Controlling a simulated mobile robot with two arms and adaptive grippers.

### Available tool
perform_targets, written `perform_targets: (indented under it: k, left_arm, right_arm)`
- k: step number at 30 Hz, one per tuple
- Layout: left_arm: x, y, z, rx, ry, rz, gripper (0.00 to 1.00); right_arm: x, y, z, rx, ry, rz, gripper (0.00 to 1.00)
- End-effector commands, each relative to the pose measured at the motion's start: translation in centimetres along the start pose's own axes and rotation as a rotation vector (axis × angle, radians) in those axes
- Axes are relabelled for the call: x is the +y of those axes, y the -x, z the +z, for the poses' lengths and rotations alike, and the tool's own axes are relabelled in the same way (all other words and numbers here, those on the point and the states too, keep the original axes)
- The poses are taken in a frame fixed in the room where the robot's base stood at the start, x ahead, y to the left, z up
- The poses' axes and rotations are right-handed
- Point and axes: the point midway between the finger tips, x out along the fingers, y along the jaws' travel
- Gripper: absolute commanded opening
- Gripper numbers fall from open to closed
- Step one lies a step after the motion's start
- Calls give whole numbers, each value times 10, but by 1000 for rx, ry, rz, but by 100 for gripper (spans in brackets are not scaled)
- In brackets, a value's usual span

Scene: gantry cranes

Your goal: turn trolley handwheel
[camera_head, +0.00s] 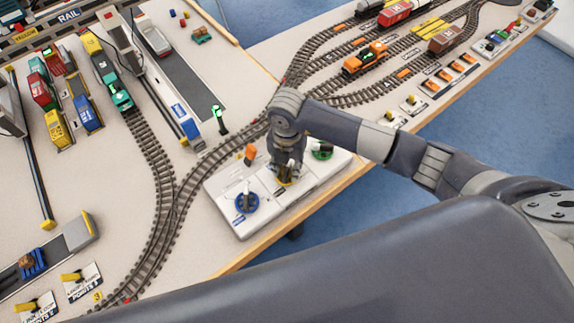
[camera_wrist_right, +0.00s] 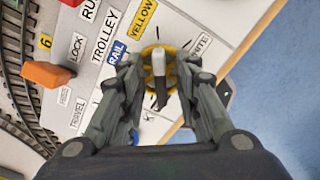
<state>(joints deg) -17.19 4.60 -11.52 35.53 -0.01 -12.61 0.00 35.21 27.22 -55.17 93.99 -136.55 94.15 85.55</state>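The trolley handwheel is a yellow wheel (camera_wrist_right: 171,62) with a pale upright handle, beside the printed word TROLLEY. In the head view, a little of the yellow wheel (camera_head: 284,181) shows under my right gripper (camera_head: 287,168) on the white control panel (camera_head: 225,185). In the wrist view, my right gripper (camera_wrist_right: 157,62) is open, with one finger on each side of the wheel and the handle between them. Gaps show between fingers and handle; whether the fingers touch the rim cannot be told. My left gripper is not in view.
A blue handwheel (camera_head: 246,203) and a green handwheel (camera_head: 322,151) flank the yellow one. An orange lever (camera_head: 250,152) stands behind on the panel. A green signal post (camera_head: 219,119) and tracks lie beyond. The table's wooden edge (camera_head: 240,257) runs close in front.

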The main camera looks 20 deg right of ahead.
Motion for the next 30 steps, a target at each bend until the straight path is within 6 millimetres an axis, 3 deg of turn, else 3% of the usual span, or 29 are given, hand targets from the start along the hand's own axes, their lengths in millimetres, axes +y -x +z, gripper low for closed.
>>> perform_targets:
  k: [7,21,30]
  left_arm:
    - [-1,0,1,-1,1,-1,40]
    - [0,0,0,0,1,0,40]
    - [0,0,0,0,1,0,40]
  right_arm:
    - [1,17,1,-1,1,3,30]
    - [0,107,1,-2,1,2,30]
    - [0,120,0,0,0,0,30]
